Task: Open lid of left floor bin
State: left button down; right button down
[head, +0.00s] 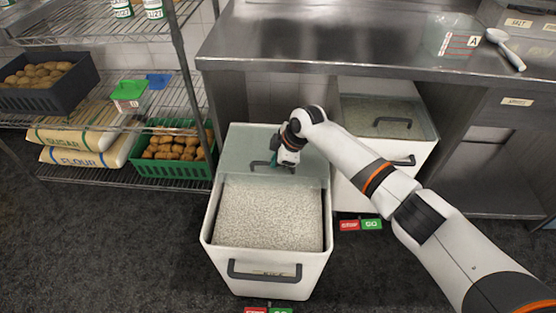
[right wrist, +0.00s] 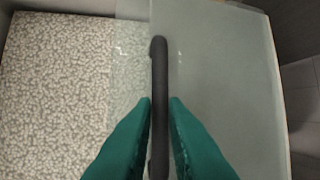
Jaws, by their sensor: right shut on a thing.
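The left floor bin (head: 211,229) is a white bin on the floor in front of the steel counter, full of pale grains (head: 270,212). Its clear lid (head: 250,137) is slid toward the back, so the front part of the bin is uncovered. My right gripper (head: 279,164) is over the lid, shut on the dark lid handle (head: 259,164). In the right wrist view the green fingertips (right wrist: 160,105) lie on both sides of the handle (right wrist: 160,70), with grains showing to the left and the lid (right wrist: 225,80) to the right. My left gripper is not in view.
A second white bin (head: 375,185) with a clear lid (head: 400,118) stands to the right, partly under the steel counter (head: 330,45) and partly hidden by my right arm. A wire shelf with crates (head: 172,168) and sacks stands at left. Dark floor is free at the front left.

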jog(key=c, duration=1.5)
grip_release()
jog(key=shift+o, duration=0.2)
jog(key=shift+r, duration=0.15)
